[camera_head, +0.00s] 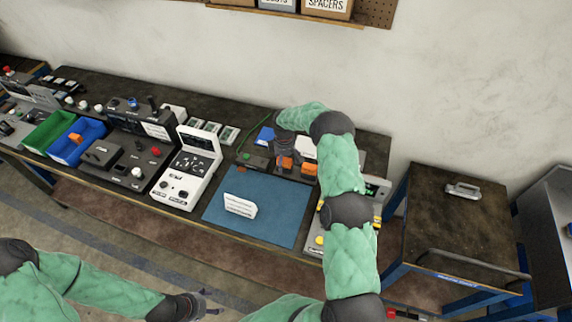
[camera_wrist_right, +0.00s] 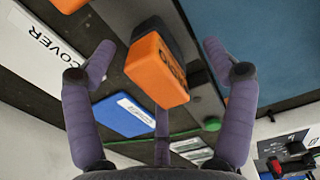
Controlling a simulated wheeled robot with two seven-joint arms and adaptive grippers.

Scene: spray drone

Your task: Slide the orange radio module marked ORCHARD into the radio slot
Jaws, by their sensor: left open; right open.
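An orange module (camera_wrist_right: 157,70) with dark, partly readable lettering stands in a dark holder on the bench, between the spread fingers of my right gripper (camera_wrist_right: 156,52). The fingers are open and do not appear closed on it. In the head view my right gripper (camera_head: 286,148) hangs low over orange pieces (camera_head: 284,164) behind the blue mat. Another orange piece (camera_head: 309,169) is just right of it. I cannot make out the radio slot. My left gripper (camera_head: 198,304) is open and empty at the bottom, away from the bench.
The blue mat (camera_head: 285,215) carries a white card (camera_head: 240,206). Left of it are a white console (camera_head: 188,168), a dark control box, and blue (camera_head: 64,152) and green bins. A blue labelled piece (camera_wrist_right: 124,115) and a white COVER item (camera_wrist_right: 40,45) lie close to my right fingers.

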